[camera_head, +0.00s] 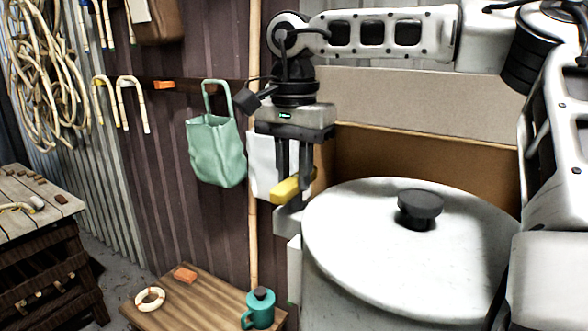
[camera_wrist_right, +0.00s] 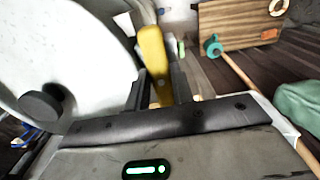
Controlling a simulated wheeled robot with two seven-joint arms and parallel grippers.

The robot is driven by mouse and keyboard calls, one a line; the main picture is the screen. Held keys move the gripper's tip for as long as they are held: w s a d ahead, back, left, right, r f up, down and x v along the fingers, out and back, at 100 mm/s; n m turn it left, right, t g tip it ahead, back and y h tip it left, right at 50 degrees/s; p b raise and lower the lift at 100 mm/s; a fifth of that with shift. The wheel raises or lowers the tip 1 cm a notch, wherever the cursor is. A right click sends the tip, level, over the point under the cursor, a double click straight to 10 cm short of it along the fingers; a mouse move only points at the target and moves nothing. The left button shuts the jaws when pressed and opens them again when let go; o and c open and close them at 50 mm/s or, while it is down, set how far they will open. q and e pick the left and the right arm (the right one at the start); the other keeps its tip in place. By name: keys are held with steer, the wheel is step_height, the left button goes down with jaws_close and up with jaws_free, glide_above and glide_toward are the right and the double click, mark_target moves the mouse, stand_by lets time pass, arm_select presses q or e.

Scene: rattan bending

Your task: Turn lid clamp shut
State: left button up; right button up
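The lid clamp shows as a yellow handle (camera_head: 291,187) on a pale bracket at the left side of a large white drum. The round white lid (camera_head: 375,240) with a black knob (camera_head: 420,206) lies on the drum. My right gripper (camera_head: 293,176) points down at the handle, its fingers apart. In the right wrist view the yellow handle (camera_wrist_right: 153,55) lies between the two fingers of my right gripper (camera_wrist_right: 160,80), with a gap showing on its right side. Contact on the other side is unclear. My left gripper is not in view.
A low wooden table (camera_head: 195,299) holds a teal mug (camera_head: 260,308), an orange block (camera_head: 185,274) and a rattan ring (camera_head: 150,299). A green bag (camera_head: 215,148) hangs on the wall beside a bamboo pole (camera_head: 254,230). A brown panel (camera_head: 400,155) stands behind the drum.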

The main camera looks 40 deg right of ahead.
steer(key=shift+m, duration=0.3)
steer(key=m, duration=0.4)
steer(key=shift+w, duration=0.15)
steer(key=m, duration=0.5)
steer(key=shift+w, duration=0.1)
steer(key=m+b, duration=0.1)
steer(key=m, duration=0.3)
steer(key=shift+w+d, duration=0.1)
steer(key=shift+d, duration=0.05)
steer(key=shift+d+m, duration=0.1)
steer(key=shift+m, duration=2)
steer(key=shift+r, duration=0.1)
steer(key=o, duration=1)
